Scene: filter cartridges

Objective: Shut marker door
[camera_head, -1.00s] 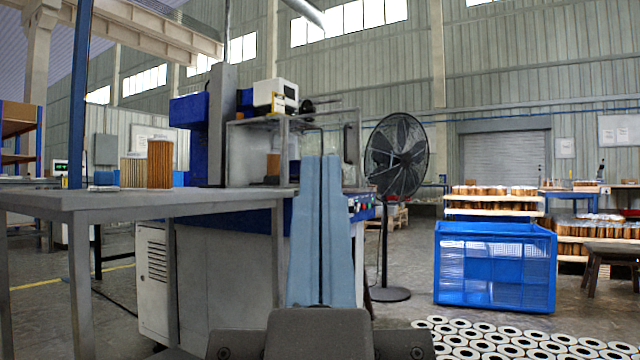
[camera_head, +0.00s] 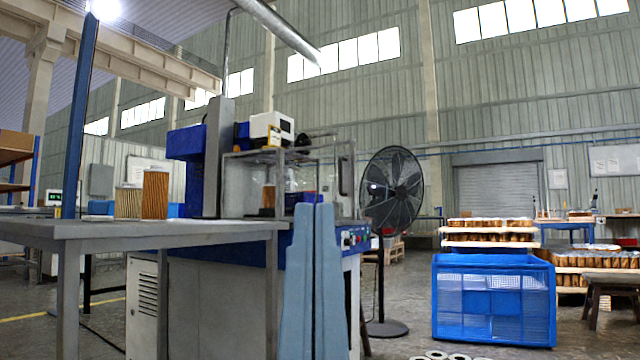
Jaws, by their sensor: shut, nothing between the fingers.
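The marking machine stands behind the grey table, with a boxy enclosure (camera_head: 240,175) of clear panels in a grey frame. A dark handle (camera_head: 346,178) shows at the enclosure's right side, seemingly on its door; I cannot tell how far the door stands open. A pleated orange filter cartridge (camera_head: 268,196) is inside the enclosure. A light-blue part of my own body rises in the foreground and hides the machine's lower front. My gripper is not visible.
The grey table (camera_head: 150,232) carries two filter cartridges (camera_head: 155,194) at left. A black pedestal fan (camera_head: 392,188) stands right of the machine. A blue crate (camera_head: 494,300) is further right. Some floor shows between fan and crate. White rings lie at the bottom edge.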

